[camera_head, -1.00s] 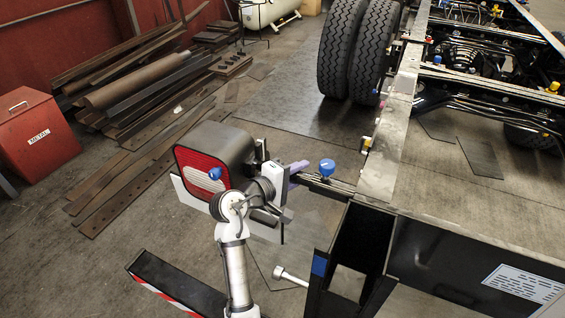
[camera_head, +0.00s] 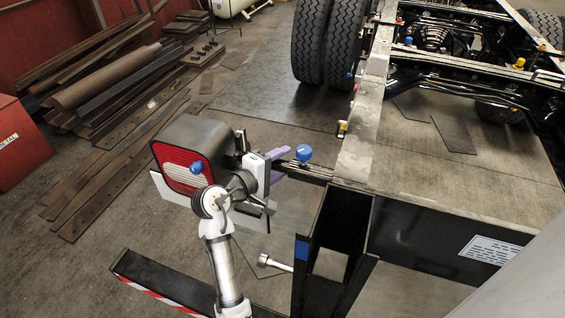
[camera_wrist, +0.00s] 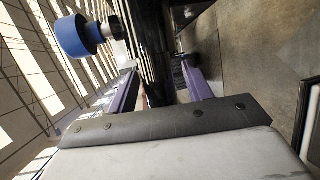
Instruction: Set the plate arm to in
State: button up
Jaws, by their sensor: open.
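The plate arm is a dark bar (camera_head: 316,172) running from the chassis corner toward the tail lamp, with a blue knob (camera_head: 303,153) standing on it. A white plate (camera_head: 172,192) shows behind the red and white tail lamp (camera_head: 184,168). My gripper (camera_head: 280,164) is open at the bar, just left of the blue knob. In the wrist view, the purple fingers of my gripper (camera_wrist: 160,88) are spread, with the dark bar (camera_wrist: 155,45) between them. The blue knob (camera_wrist: 76,37) is at upper left. I cannot tell whether the fingers touch the bar.
A striped black beam (camera_head: 160,283) lies at lower left.

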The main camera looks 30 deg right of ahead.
jog(key=b+v, duration=0.2)
jog(key=v, duration=1.1)
